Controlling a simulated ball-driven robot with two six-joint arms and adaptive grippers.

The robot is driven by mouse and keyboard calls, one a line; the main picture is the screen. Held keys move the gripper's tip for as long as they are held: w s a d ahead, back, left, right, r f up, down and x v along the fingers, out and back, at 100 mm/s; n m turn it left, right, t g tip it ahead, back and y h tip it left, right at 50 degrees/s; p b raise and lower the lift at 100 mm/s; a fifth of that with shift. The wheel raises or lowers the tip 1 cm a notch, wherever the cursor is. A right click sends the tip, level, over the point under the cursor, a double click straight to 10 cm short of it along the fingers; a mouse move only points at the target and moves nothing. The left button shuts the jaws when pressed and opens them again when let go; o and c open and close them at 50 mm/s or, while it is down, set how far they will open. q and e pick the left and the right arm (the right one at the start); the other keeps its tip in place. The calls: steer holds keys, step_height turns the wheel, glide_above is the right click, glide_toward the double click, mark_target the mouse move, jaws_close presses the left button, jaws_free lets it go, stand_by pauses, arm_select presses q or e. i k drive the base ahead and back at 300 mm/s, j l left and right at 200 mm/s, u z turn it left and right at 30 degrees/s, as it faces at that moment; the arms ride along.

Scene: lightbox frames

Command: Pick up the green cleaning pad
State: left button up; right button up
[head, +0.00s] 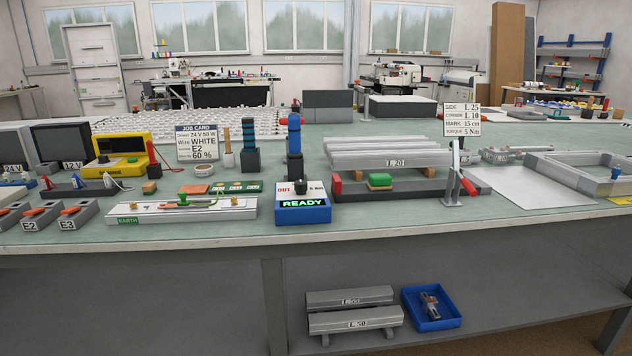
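The bar lies on the pale green bench top, in front of a stack of aluminium profiles (390,158). The red end of a handle (337,186) stands at the bar's left end, and a clamp with a red grip (466,184) stands near its right part. Neither of my grippers shows in the head view.
A blue READY box (303,209) stands left of the bar, with a white EARTH plate (180,210) farther left. A white sheet (530,186) and aluminium frame (585,172) lie to the right. The bench front (420,222) below the bar is clear.

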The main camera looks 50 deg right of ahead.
mark_target(377, 180)
steer(key=z, duration=1.8)
steer(key=u, duration=2.2)
steer(key=z, duration=2.1)
steer(key=i+j+z, duration=0.6)
steer(key=i+j, duration=0.25)
